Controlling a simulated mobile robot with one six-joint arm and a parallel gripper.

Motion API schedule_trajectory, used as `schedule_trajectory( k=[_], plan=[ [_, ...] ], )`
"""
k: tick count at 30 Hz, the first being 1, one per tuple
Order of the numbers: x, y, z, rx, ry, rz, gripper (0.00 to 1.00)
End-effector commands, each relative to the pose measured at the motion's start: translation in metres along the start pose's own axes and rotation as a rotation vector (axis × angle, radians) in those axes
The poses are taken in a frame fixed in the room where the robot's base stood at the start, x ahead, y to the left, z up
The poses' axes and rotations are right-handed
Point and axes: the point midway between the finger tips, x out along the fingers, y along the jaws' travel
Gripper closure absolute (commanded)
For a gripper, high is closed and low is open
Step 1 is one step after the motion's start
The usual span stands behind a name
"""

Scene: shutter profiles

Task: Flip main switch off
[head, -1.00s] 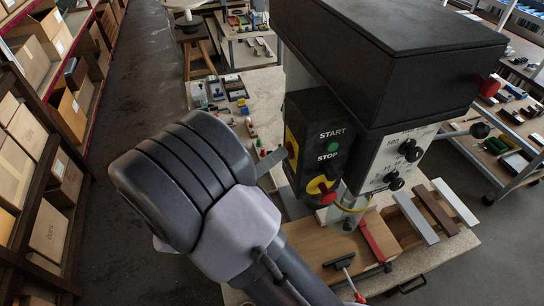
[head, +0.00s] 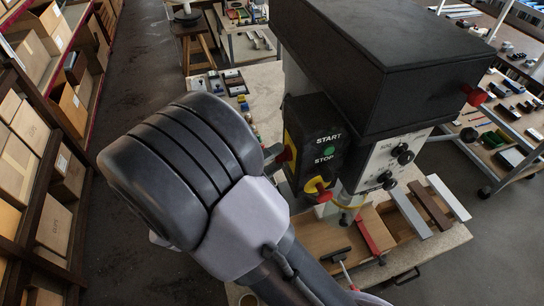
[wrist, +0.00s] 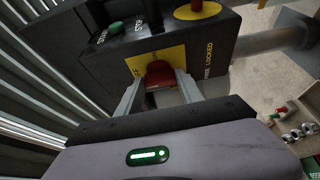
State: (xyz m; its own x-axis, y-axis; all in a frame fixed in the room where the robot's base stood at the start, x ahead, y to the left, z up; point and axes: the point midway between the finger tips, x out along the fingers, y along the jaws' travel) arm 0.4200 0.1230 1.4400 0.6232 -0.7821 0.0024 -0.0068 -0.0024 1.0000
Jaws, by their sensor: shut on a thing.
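The main switch is a red rotary knob (wrist: 160,76) on a yellow plate (wrist: 172,54) on the side of the dark control box (wrist: 120,62). My gripper (wrist: 160,88) has one finger on either side of the knob and is shut on it. The fingers partly cover the plate's lettering, so the knob's exact position is hard to read. In the head view the control box (head: 313,130) hangs on the drill press, and a bit of the red knob (head: 286,155) shows beside my gripper's fingertips (head: 273,155).
The box front carries a green start button (head: 328,151) and a red stop knob (head: 323,196) on yellow. The black drill head (head: 390,60) overhangs it. Shelves with cardboard boxes (head: 45,100) stand left.

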Motion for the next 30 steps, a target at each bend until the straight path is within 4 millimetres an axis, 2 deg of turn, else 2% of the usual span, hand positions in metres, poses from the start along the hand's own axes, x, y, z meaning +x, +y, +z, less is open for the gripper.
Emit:
schedule_trajectory(
  k=[16, 17, 19, 20, 30],
  plan=[
    [0.0, 0.0002, 0.0, -0.022, 0.0, -0.009, 0.97],
    [0.0, 0.0002, 0.0, -0.022, 0.0, -0.009, 0.51],
    [0.0, 0.0002, 0.0, -0.022, 0.0, -0.008, 0.37],
    [0.0, 0.0002, 0.0, -0.022, 0.0, -0.008, 0.35],
    [0.0001, 0.0002, 0.0, -0.021, 0.0, -0.008, 0.35]
  ],
)
